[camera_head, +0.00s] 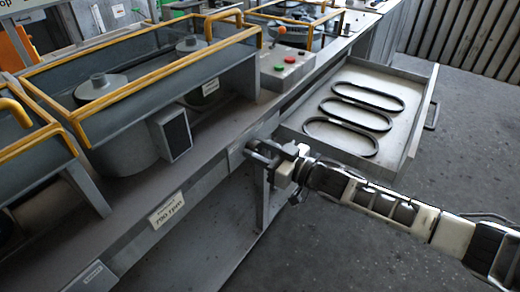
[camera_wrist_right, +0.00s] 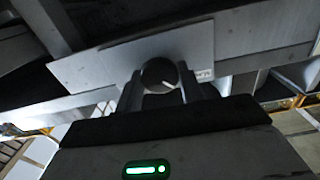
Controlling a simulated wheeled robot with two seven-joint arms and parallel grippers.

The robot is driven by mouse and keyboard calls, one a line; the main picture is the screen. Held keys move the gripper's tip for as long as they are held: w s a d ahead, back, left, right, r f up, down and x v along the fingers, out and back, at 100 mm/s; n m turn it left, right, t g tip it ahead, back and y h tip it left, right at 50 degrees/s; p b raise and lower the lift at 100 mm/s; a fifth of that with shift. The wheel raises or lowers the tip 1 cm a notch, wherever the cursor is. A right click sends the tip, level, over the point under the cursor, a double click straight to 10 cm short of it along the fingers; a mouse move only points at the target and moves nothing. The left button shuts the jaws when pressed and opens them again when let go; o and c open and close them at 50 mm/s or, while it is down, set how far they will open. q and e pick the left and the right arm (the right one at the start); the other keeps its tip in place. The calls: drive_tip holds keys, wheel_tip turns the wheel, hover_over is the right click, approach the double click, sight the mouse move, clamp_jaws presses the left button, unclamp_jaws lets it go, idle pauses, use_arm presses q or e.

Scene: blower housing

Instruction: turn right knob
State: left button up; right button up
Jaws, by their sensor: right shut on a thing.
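The right knob is a dark round knob (camera_wrist_right: 159,75) with a pale pointer line, on a light metal plate (camera_wrist_right: 100,70) in the right wrist view. My right gripper (camera_wrist_right: 160,95) is in front of the plate with its fingers on both sides of the knob, shut on it. In the head view my right gripper (camera_head: 272,156) reaches the front edge of the bench from the right. There its fingers hide most of the knob. My left gripper is not in view.
An open drawer (camera_head: 410,135) with several black belts stands just behind my right arm. A control box with red and green buttons (camera_head: 287,67) sits on the bench above. Yellow-railed blower housings (camera_head: 130,95) fill the left. Grey floor (camera_head: 370,235) is clear at lower right.

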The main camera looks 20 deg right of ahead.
drive_tip(key=n, duration=0.4)
drive_tip(key=shift+n, duration=0.4)
drive_tip(key=n, duration=0.6)
drive_tip(key=shift+s, duration=0.1)
drive_tip(key=n+b, duration=0.1)
drive_tip(key=n, duration=0.3)
drive_tip(key=shift+a+f, duration=0.1)
drive_tip(key=n+b, duration=0.1)
drive_tip(key=n, duration=0.2)
drive_tip(key=shift+f, duration=0.1)
drive_tip(key=shift+n, duration=1.2)
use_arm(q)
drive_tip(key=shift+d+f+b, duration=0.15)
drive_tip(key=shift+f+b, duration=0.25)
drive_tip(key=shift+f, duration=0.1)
use_arm(e)
drive_tip(key=shift+n, duration=0.5)
drive_tip(key=o, duration=1)
drive_tip(key=shift+c, duration=0.2)
